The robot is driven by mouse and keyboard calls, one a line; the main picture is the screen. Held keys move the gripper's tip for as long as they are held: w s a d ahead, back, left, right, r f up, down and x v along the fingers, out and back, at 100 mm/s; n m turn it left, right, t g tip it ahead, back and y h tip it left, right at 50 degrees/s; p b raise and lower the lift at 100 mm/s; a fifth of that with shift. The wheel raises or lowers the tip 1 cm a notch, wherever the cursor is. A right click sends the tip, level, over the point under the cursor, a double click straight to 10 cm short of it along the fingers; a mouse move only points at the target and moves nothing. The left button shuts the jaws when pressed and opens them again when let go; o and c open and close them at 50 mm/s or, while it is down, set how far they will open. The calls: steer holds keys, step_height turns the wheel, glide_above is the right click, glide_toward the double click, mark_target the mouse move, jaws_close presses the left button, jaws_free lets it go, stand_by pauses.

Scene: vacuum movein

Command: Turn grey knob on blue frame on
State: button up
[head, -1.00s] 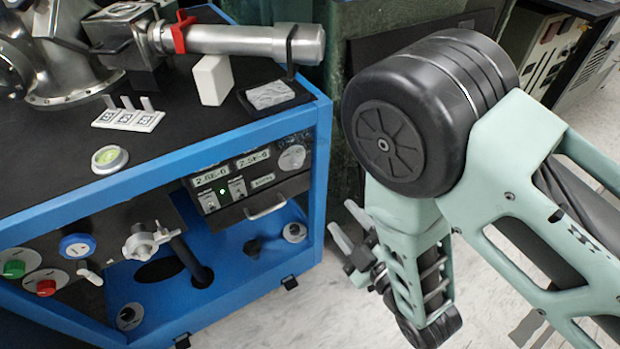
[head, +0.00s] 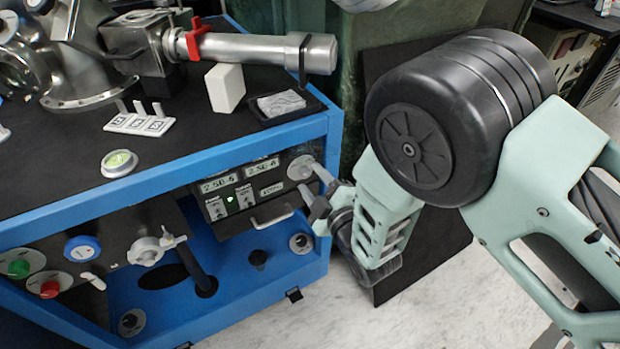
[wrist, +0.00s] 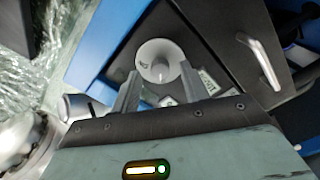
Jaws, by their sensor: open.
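A round pale grey knob (head: 299,167) sits at the right end of the dark control panel set in the blue frame (head: 322,150). In the wrist view the knob (wrist: 158,50) faces me, just beyond the fingertips. My gripper (head: 307,180) is at the panel's right side, close to the knob. The wrist view shows my gripper (wrist: 158,80) open, its two fingers apart with the knob's raised grip between them in the picture. I cannot tell whether either finger touches it. Another grey knob (head: 301,243) is on the frame's lower right, and one (head: 131,321) is at lower left.
The panel has lit displays (head: 240,176) and a bar handle (head: 272,219), which is left of and below my gripper. A dark board (head: 430,245) stands behind my arm. Light floor is free below.

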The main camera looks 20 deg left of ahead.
steer(key=shift+x, duration=0.85)
steer(key=shift+c, duration=0.4)
jaws_close()
